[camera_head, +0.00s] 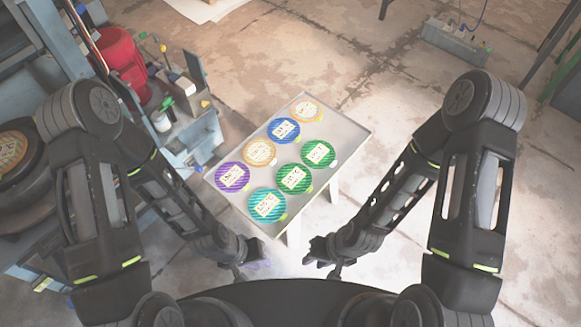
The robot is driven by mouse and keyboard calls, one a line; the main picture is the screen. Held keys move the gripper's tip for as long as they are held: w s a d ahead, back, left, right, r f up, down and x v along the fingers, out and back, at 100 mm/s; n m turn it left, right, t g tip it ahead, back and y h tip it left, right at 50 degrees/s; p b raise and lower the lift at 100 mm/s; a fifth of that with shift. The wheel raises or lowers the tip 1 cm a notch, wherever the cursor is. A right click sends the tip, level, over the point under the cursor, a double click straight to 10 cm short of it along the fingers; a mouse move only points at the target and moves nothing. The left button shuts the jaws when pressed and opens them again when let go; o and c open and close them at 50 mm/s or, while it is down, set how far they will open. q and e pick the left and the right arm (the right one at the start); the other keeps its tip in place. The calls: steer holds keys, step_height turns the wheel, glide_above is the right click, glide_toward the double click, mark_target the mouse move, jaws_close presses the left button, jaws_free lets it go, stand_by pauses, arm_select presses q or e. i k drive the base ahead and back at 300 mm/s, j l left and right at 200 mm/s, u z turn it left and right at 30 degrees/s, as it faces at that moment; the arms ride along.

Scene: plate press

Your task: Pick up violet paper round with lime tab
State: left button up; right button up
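A violet striped paper round (232,176) with a pale label lies at the left edge of a light grey table (337,117). I cannot make out its tab clearly. My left gripper (252,268) hangs low in front of the table's near edge, below the violet round in the picture and apart from it; its fingers look spread. A faint violet patch shows beside its fingers, too small to identify. My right gripper (322,267) hangs to the right of it, fingers spread and empty, also apart from the table.
Other rounds lie on the table: teal (266,204), green (295,179), another green (318,153), blue (284,131), orange (259,153) and another orange (305,110). A workbench with a red machine (121,62) stands close on the left.

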mark_target(232, 176)
steer(key=j+z, duration=0.25)
steer(key=j, duration=1.25)
